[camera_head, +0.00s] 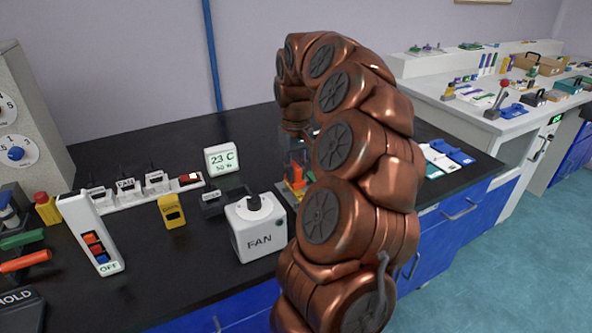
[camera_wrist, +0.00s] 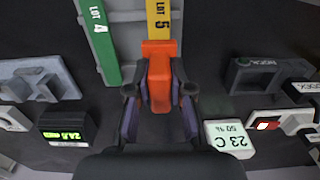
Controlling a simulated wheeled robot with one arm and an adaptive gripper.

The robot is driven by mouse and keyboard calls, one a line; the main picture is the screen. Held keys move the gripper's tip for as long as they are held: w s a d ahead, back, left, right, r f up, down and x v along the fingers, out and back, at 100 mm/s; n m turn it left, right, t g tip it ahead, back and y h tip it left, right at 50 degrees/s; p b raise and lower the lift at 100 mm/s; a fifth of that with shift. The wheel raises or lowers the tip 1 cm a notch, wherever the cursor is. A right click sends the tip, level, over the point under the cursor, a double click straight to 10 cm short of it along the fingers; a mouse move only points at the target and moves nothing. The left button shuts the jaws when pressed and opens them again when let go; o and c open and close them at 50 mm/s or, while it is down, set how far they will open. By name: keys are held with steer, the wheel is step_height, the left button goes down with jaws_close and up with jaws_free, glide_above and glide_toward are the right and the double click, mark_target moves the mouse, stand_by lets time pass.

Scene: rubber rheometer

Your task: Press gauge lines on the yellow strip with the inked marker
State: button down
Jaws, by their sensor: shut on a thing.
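The yellow strip (camera_wrist: 162,18), printed LOT 5, lies on a grey tray (camera_wrist: 132,15) at the top of the wrist view. The orange-red inked marker (camera_wrist: 158,62) is between the fingers of my gripper (camera_wrist: 159,90), which is shut on it. The marker's far end overlaps the near end of the yellow strip; I cannot tell if it touches. The marker's inked face is hidden. In the head view a bit of the orange marker (camera_head: 298,178) shows beside my arm, which hides most of the gripper and strip.
A green LOT 4 strip (camera_wrist: 98,38) lies left of the yellow one. A white 23 C display (camera_wrist: 229,138) and a dark INK block (camera_wrist: 262,74) are to the right. The FAN box (camera_head: 257,228) stands near the bench front. Some bare black bench lies left of it.

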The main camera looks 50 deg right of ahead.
steer(key=shift+f, duration=0.35)
stand_by(0.4)
steer(key=shift+r, duration=0.15)
stand_by(0.4)
steer(key=shift+r+p, duration=1.45)
steer(key=shift+r, duration=1.9)
